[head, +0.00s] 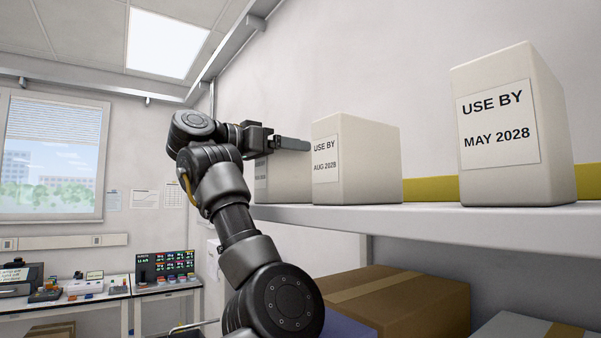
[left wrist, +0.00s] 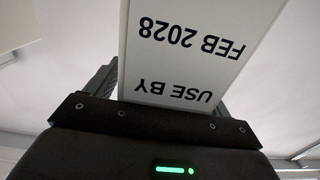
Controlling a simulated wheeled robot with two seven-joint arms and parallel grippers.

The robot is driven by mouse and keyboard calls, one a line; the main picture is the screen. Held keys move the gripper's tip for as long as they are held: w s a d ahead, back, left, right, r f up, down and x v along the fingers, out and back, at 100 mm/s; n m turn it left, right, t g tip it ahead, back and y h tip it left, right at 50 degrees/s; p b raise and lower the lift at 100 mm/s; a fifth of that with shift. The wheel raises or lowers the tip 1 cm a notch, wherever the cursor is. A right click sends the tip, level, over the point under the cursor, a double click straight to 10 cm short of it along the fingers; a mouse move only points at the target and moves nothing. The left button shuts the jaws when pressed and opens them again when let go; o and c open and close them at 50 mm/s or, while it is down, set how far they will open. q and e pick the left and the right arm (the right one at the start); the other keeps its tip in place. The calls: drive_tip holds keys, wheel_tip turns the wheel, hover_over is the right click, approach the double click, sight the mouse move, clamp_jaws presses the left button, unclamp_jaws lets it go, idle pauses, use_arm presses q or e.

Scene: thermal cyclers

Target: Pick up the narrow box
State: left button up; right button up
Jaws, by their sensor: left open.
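A pale box (head: 288,178) stands at the left end of the row on the shelf, partly hidden by my left arm. The left wrist view shows a white label reading "USE BY FEB 2028" upside down on the box (left wrist: 195,62). My left gripper (head: 284,144) is at this box's upper part, one finger along its near side. In the left wrist view the box face lies between the two fingers of the left gripper (left wrist: 165,85), which is open. Whether the fingers touch it I cannot tell. The right gripper is not in view.
A box labelled "AUG 2028" (head: 365,160) stands close to the right of the gripper's finger. A taller "MAY 2028" box (head: 515,135) stands farther right on the shelf (head: 450,222). A brown carton (head: 400,300) sits below. The wall is behind the row.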

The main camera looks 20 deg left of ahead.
use_arm(q)
drive_tip(key=shift+s+a, duration=0.4)
drive_tip(key=shift+a, duration=0.15)
drive_tip(key=shift+c, duration=0.3)
drive_tip(key=shift+s+r, duration=0.15)
drive_tip(key=shift+s, duration=0.2)
drive_tip(key=shift+c, duration=1.3)
drive_tip(key=shift+s+d+r, duration=0.1)
drive_tip(key=shift+s+d, duration=0.05)
drive_tip(key=shift+d, duration=0.05)
drive_tip(key=shift+c, duration=1.1)
drive_tip(key=shift+w+d, duration=0.4)
drive_tip(key=shift+d, duration=0.1)
drive_tip(key=c, duration=0.5)
drive_tip(key=shift+c, duration=1.2)
drive_tip(key=shift+a, duration=0.1)
drive_tip(key=shift+c, duration=1.4)
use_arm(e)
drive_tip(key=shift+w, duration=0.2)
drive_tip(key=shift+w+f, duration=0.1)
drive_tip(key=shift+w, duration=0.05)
